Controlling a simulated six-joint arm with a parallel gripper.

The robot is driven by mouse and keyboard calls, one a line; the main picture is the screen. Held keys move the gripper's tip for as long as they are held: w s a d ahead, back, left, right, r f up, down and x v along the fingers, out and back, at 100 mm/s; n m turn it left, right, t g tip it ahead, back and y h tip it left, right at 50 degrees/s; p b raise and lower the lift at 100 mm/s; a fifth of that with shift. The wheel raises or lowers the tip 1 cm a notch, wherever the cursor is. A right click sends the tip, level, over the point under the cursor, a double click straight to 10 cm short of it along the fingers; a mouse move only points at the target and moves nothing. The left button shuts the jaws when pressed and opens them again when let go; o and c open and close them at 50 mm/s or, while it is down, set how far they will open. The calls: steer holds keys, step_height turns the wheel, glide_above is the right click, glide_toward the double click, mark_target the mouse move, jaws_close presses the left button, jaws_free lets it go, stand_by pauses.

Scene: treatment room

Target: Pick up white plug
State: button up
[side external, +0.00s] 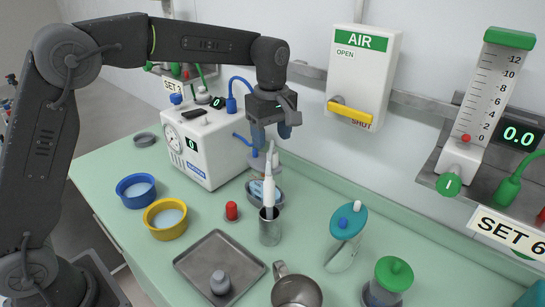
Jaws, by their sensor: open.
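My gripper (271,137) points down with its blue fingertips apart and nothing seen between them. It is above the counter, in front of the right side of the white suction box. Below its left finger is a pale, whitish plug-like piece (257,163), partly hidden behind a slim white handheld tool (268,188). I cannot tell for sure that this piece is the white plug. A red plug (231,211) and a grey plug (219,282) show clearly, the grey one on the metal tray (190,264).
The white tool stands in a metal cup (270,231), close below my gripper. A dish (277,205) with blue contents is behind it. The suction box (205,150) is at the left. Blue (136,200) and yellow (184,226) bowls, a metal mug (297,292) and lidded jars stand around.

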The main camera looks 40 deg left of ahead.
mark_target(272, 151)
steer(key=shift+w+f, duration=0.1)
steer(key=shift+f, duration=2.65)
steer(key=shift+c, duration=0.2)
steer(key=c, duration=0.9)
